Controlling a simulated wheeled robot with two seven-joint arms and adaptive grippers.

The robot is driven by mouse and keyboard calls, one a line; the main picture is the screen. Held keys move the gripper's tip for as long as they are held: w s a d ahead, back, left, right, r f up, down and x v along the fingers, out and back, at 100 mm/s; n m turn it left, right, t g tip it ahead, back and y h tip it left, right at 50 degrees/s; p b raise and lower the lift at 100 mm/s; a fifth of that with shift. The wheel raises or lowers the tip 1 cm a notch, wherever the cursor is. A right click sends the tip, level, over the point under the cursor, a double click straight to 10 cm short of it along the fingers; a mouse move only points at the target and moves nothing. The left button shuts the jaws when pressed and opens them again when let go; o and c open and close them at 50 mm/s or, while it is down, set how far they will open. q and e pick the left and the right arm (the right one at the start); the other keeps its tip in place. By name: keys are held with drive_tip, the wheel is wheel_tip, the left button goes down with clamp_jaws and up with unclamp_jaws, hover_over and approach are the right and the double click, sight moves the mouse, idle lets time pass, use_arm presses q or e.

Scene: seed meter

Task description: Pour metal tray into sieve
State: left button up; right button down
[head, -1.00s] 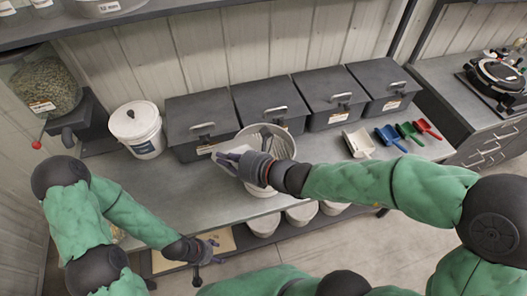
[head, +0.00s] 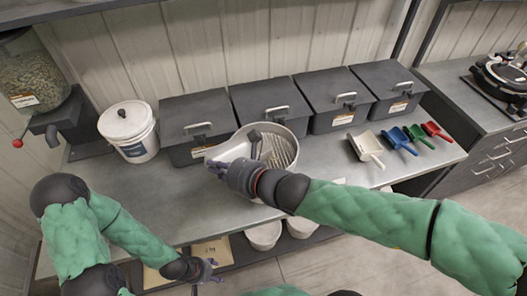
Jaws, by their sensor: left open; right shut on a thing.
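A round metal vessel with a ribbed inside, which looks like the sieve (head: 284,152), stands near the front of the bench in front of the dark boxes. A light grey metal piece, likely the metal tray (head: 230,151), overlaps its left side. My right gripper (head: 222,172) is shut on the tray at its near left side; the hand hides part of the tray and the vessel's near rim. I cannot tell the tray's contents or whether it touches the sieve. My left gripper (head: 212,270) is open and empty, low before the bench front.
Several lidded dark boxes (head: 275,99) line the wall. A white bucket (head: 128,134) stands at left beside a seed hopper (head: 42,82). White, blue, green and red scoops (head: 366,149) lie at right. White bowls (head: 263,235) sit on the lower shelf. The bench's left front is clear.

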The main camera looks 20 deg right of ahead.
drive_tip(key=shift+s+a+f+n+b, duration=0.25)
drive_tip(key=shift+f+n+b, duration=0.3)
drive_tip(key=shift+b, duration=2.55)
drive_tip(key=f+n+h+b, duration=0.1)
drive_tip(key=b, duration=0.5)
drive_tip(key=shift+a+f+t, duration=0.15)
drive_tip(key=shift+t, duration=0.25)
